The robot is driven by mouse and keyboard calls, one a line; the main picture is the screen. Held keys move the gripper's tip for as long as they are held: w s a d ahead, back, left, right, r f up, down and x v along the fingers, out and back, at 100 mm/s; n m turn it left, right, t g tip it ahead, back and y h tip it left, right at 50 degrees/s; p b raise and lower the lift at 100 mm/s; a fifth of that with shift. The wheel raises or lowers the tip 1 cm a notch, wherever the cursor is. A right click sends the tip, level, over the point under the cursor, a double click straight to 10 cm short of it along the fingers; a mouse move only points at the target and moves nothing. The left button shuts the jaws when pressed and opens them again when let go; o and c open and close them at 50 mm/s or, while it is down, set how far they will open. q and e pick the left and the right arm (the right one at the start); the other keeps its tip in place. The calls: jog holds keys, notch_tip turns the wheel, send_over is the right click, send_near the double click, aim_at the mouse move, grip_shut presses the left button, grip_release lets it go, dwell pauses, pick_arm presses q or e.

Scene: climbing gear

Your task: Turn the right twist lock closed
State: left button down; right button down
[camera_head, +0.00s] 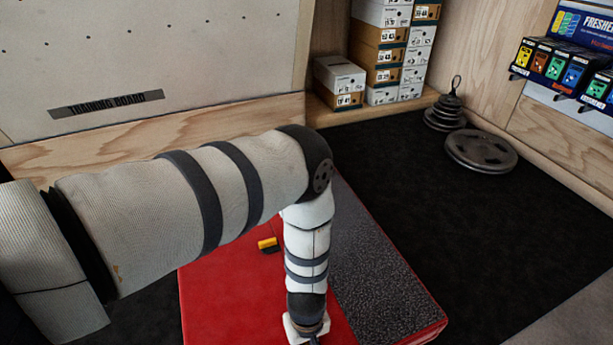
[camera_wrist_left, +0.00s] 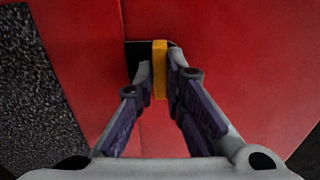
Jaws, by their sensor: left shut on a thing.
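My left arm comes in from the left and bends down over a red box with a dark grey speckled panel (camera_head: 215,305). One twist lock (camera_head: 268,244), with a yellow handle on a black base, shows beside my forearm. Another lock's yellow handle (camera_wrist_left: 159,70) shows in the left wrist view, upright in the picture beside a black recess (camera_wrist_left: 136,60) in the red surface. My left gripper (camera_wrist_left: 157,84) is shut on this handle, one finger on each side. In the head view my arm hides this lock and the fingertips. My right gripper is in neither view.
Stacked shoe boxes (camera_head: 390,50) stand at the back wall. Weight plates (camera_head: 480,150) lie on the black floor at the right, near a wall display of small boxes (camera_head: 565,70). A training board (camera_head: 110,103) stands behind. The floor right of the red box is clear.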

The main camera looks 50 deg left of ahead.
pick_arm(q)
jog(key=c, duration=1.7)
grip_release()
jog(key=shift+o, duration=0.2)
notch_tip(320, 180, up, 12)
